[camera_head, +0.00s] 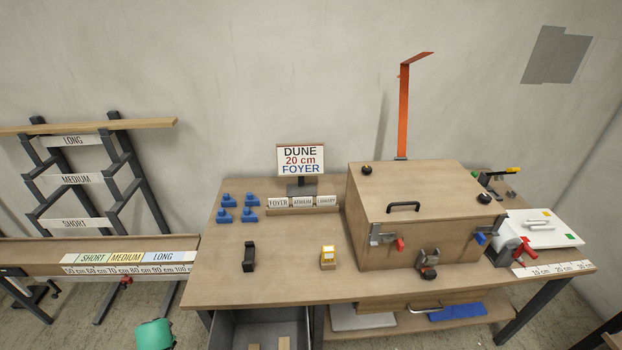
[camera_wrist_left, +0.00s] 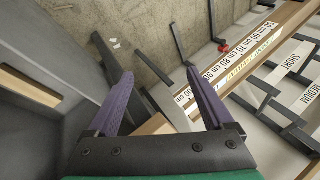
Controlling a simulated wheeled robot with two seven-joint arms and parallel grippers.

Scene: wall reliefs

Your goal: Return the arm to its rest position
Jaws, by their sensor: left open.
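My left gripper (camera_wrist_left: 160,72) shows in the left wrist view with its two purple-padded fingers spread apart. It is open, and nothing is gripped between the pads. A light wooden piece shows beyond and between the fingers, near the grey bin wall. In the head view only a green part of my left arm (camera_head: 155,335) shows at the bottom edge, left of the workbench (camera_head: 290,285); its fingers are hidden there. My right arm and gripper are in neither view.
A grey bin (camera_head: 235,330) with wooden pieces stands under the bench. The bench carries a wooden box (camera_head: 430,205), blue pieces (camera_head: 228,200), a sign (camera_head: 300,159) and a white panel (camera_head: 540,229). A measuring rail (camera_head: 110,257) and a rack (camera_head: 75,180) stand left.

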